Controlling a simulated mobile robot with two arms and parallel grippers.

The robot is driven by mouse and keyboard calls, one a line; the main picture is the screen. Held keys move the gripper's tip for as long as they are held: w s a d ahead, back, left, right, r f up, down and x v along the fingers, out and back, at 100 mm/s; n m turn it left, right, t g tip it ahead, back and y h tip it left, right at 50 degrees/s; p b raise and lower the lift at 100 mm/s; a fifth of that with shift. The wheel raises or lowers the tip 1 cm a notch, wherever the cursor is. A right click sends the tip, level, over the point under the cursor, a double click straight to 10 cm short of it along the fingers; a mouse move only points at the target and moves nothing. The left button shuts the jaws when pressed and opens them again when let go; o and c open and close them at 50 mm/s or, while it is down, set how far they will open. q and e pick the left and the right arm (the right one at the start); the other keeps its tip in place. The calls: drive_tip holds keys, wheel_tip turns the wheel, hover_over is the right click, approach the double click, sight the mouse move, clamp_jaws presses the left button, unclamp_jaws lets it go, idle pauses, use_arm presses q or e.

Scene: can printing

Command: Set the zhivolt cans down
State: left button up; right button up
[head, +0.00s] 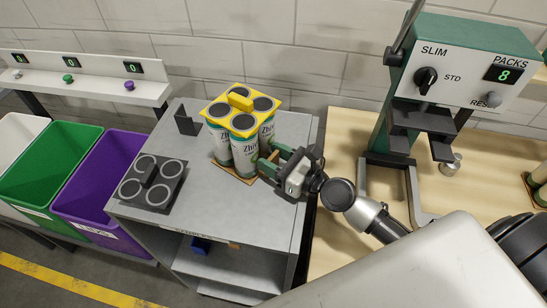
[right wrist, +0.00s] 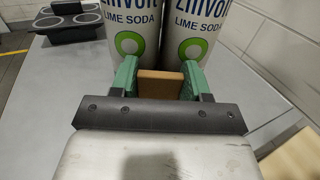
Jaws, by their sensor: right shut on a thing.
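The zhivolt cans (head: 246,155) are white and green, grouped upright under a yellow top carrier (head: 228,104) on a thin brown base (head: 237,176). They are over the grey cart top; I cannot tell whether the base touches it. My right gripper (head: 270,163) is at the right side of the pack. In the right wrist view its green fingers (right wrist: 158,82) are shut on a brown tab (right wrist: 160,84), close in front of two cans (right wrist: 190,38) labelled lime soda. Their tops are cut off there. My left gripper is not in view.
A black holder with several rings (head: 151,188) sits on the cart top (head: 220,215), left of the cans, and a small black bracket (head: 185,122) stands behind. Purple (head: 98,190) and green (head: 45,165) bins are left. A green press (head: 455,60) reading 8 stands on the wooden table (head: 350,130).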

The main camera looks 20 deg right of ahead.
drive_tip(key=o, duration=0.5)
drive_tip(key=shift+f, duration=0.2)
drive_tip(key=o, duration=0.4)
drive_tip(key=shift+o, duration=0.2)
drive_tip(key=shift+r, duration=0.1)
drive_tip(key=shift+r, duration=0.2)
drive_tip(key=b+v, duration=0.7)
drive_tip(key=v, duration=0.5)
drive_tip(key=shift+b, duration=0.35)
drive_tip(key=shift+f, duration=0.15)
